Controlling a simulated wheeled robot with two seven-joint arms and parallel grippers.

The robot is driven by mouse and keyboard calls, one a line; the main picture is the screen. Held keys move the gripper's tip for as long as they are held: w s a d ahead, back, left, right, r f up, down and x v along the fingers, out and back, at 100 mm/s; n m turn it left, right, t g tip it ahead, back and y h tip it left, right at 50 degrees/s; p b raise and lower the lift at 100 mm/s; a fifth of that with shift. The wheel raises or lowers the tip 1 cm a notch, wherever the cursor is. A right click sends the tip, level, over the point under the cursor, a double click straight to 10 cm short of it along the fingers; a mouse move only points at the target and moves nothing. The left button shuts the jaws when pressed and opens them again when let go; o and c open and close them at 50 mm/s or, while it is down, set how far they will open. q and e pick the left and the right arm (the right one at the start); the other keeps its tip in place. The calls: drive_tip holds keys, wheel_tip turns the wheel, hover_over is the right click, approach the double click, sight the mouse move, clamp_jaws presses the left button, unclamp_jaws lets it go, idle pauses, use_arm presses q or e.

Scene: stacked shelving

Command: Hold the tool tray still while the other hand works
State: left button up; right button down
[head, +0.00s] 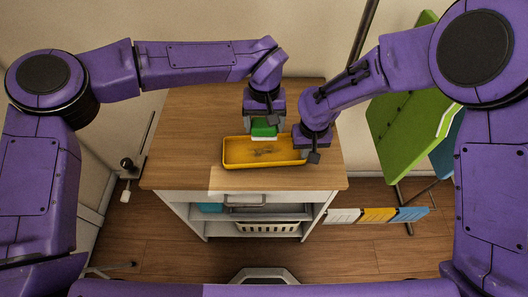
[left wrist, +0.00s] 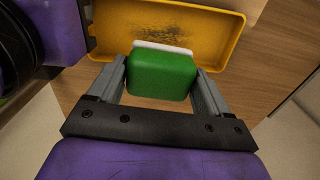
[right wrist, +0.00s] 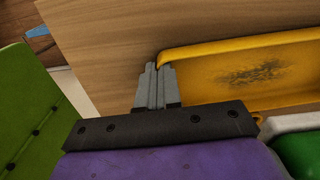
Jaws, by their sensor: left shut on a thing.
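The yellow tool tray (head: 235,158) lies on the wooden top, with a dark smudge on its floor. It also shows in the left wrist view (left wrist: 110,42) and right wrist view (right wrist: 215,50). My left gripper (head: 264,122) is shut on a green block with a white face (left wrist: 160,75), like a sponge, at the tray's back edge. I cannot tell whether the block touches the tray. My right gripper (right wrist: 158,75) has its fingers nearly together at one end of the tray, its rim appearing pinched between them. In the head view my right gripper (head: 306,148) hides that end.
The wooden top (head: 190,135) is clear left of the tray. Below it are white shelves (head: 185,208) with a slotted basket (head: 268,228). A green panel (head: 405,125) stands at the right. White, yellow and blue cards (head: 377,215) hang beside the shelving.

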use_arm(q)
drive_tip(key=shift+r, duration=1.2)
drive_tip(key=shift+a+r, duration=0.2)
drive_tip(key=shift+a, duration=0.4)
drive_tip(key=shift+a+r, duration=0.2)
drive_tip(key=shift+a, duration=0.35)
drive_tip(key=shift+r, duration=0.8)
drive_tip(key=shift+s+r, duration=0.2)
drive_tip(key=shift+s, duration=1.25)
idle(4.1)
